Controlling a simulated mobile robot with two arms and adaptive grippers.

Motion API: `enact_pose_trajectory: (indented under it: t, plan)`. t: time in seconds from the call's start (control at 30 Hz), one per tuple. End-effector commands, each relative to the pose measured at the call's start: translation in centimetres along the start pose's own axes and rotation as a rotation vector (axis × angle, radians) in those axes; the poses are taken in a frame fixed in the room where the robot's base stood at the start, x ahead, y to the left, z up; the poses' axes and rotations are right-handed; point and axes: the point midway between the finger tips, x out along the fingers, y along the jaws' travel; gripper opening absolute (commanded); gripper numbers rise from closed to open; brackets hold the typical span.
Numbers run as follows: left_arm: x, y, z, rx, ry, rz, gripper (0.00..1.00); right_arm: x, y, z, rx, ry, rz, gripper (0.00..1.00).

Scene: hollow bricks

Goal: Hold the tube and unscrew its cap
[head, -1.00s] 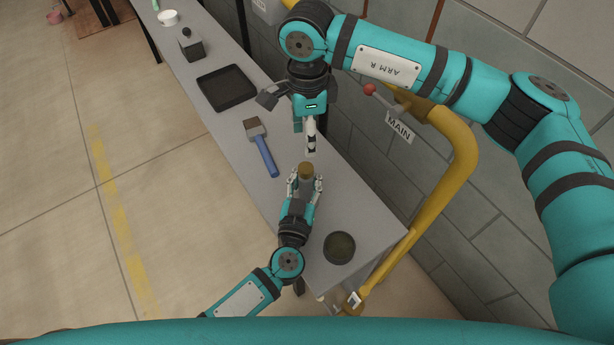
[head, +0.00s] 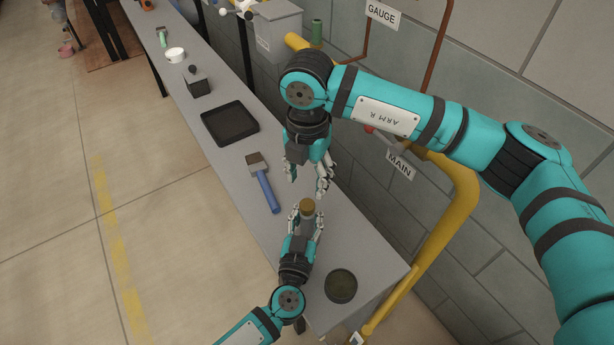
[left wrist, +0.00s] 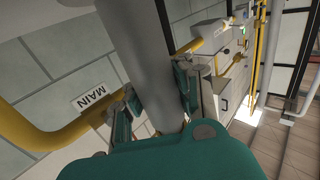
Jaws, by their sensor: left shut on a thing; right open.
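The tube (head: 306,226) is grey and stands upright between the fingers of my left gripper (head: 306,223), which is shut on it. Its brown cap (head: 307,204) is on top, above the fingertips. The grey tube also shows large in the left wrist view (left wrist: 140,48), running up out of the frame between the fingers; its cap is not seen there. My right gripper (head: 308,186) is open and empty, a little beyond the cap in the head view, with its fingers pointing down. It looks apart from the cap.
On the grey bench (head: 232,165) lie a blue-handled brush (head: 265,186), a black tray (head: 230,123) and a dark round dish (head: 341,285). A yellow pipe (head: 452,215) and the block wall border the right side.

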Motion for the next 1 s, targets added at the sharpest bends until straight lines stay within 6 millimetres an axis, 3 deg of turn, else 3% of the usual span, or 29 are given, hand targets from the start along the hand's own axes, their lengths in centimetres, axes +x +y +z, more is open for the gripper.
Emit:
enact_pose_trajectory:
  t: [0.2,0.4,0.63,1.0]
  plan:
    - [-0.1,0.0,0.1,0.0,-0.002,0.001,0.0,0.0,-0.1,-0.3,0.506,-0.001,0.0,0.5]
    - [-0.1,0.0,0.1,0.0,-0.002,0.001,0.0,0.0,-0.1,-0.5,0.811,-0.002,0.003,0.5]
    - [-0.1,0.0,0.1,0.0,-0.003,0.001,0.0,0.8,-0.2,-0.5,0.921,-0.002,0.001,0.5]
    - [-0.1,0.0,0.1,0.0,-0.003,0.001,0.0,6.2,-0.2,-0.5,0.921,-0.002,-0.001,0.5]
